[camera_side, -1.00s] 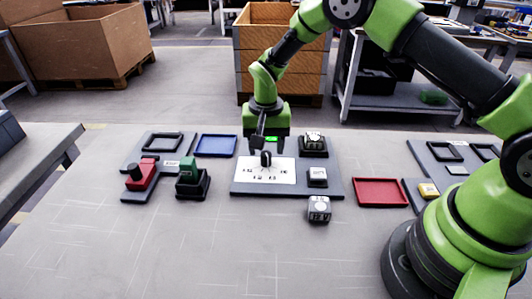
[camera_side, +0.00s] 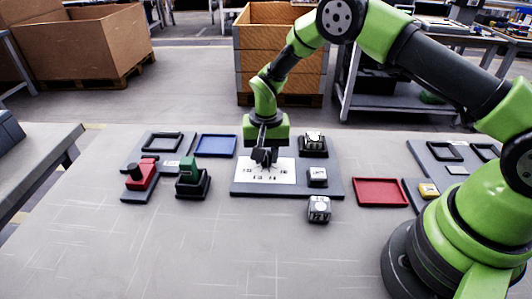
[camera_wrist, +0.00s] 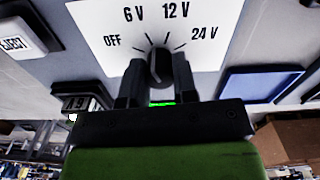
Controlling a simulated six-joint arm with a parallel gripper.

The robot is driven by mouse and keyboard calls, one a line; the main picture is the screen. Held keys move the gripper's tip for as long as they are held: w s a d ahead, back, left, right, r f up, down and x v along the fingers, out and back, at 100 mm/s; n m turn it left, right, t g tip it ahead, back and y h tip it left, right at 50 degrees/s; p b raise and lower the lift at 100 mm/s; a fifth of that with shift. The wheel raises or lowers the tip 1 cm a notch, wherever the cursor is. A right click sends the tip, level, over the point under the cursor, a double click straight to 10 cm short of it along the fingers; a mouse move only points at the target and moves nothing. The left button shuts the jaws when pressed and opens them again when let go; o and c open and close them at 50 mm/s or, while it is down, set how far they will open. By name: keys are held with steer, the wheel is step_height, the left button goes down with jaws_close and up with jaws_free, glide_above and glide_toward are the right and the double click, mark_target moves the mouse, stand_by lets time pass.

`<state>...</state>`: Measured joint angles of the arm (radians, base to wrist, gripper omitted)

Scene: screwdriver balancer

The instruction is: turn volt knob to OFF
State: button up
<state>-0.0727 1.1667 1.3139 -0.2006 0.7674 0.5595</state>
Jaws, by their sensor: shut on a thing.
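The volt knob (camera_wrist: 159,66) is black and round, on a white dial plate (camera_wrist: 215,14) marked OFF, 6 V, 12 V and 24 V. In the wrist view its upper end faces the gap between 6 V and 12 V; the exact mark is hard to tell. The OFF mark (camera_wrist: 112,41) is at the dial's left in this view. My gripper (camera_side: 264,156) is down at the dial in the side view, shut on the knob with one finger on each side. The fingers hide most of the knob in the side view.
Two buttons, one at the back (camera_side: 313,142) and one in front (camera_side: 317,176), stand on the panel's right side. A labelled cube (camera_side: 319,208) stands before the panel. A blue tray (camera_side: 216,146) and a green-topped block (camera_side: 188,172) lie left; a red tray (camera_side: 381,192) lies right.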

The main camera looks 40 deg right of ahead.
steer(key=shift+n, duration=0.3)
steer(key=n, duration=0.3)
steer(key=shift+n, duration=2.1)
steer(key=o, duration=0.9)
step_height(320, 180, up, 10)
